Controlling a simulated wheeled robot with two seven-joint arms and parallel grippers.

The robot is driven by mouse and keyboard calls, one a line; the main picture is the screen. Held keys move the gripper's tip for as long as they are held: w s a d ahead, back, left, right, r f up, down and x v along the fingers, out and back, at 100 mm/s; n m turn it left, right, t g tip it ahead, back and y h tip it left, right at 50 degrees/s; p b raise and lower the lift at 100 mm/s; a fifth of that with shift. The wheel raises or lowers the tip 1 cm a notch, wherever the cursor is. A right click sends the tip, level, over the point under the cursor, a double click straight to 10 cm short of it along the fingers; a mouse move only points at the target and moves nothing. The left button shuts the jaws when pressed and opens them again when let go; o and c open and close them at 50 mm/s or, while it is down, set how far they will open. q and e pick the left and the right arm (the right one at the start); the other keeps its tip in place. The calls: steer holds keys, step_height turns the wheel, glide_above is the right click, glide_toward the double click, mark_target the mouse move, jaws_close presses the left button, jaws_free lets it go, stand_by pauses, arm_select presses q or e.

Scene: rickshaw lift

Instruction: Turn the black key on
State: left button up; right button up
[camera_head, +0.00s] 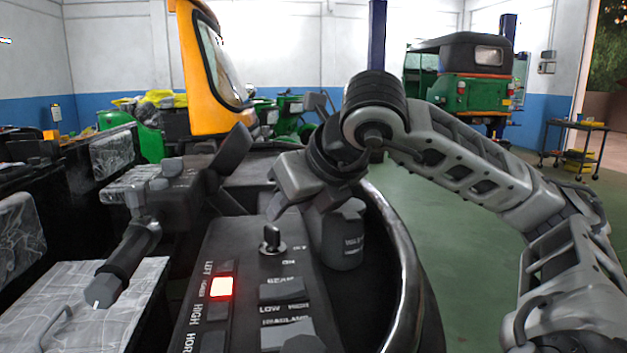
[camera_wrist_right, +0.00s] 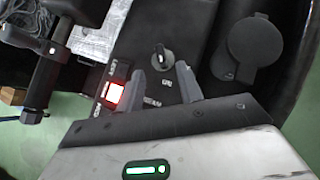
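The black key (camera_head: 271,238) stands in a round silver ignition switch on the dark dashboard panel. Small "OFF" and "ON" labels are printed beside it. In the right wrist view the key (camera_wrist_right: 160,55) lies just beyond the fingertips. My right gripper (camera_head: 296,207) is above and slightly right of the key in the head view. In the right wrist view its two fingers (camera_wrist_right: 161,70) are apart with nothing between them, and I see no contact with the key. My left gripper is not in view.
A lit red switch (camera_head: 221,287) and labelled rocker switches (camera_head: 286,290) sit on the panel near the key. A black capped cylinder (camera_head: 343,238) stands right of it. A handlebar grip (camera_head: 124,262) is at left. A curved black rim (camera_head: 404,262) bounds the panel at right.

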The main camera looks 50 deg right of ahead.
steer(key=v, duration=0.7)
steer(key=shift+p, duration=0.45)
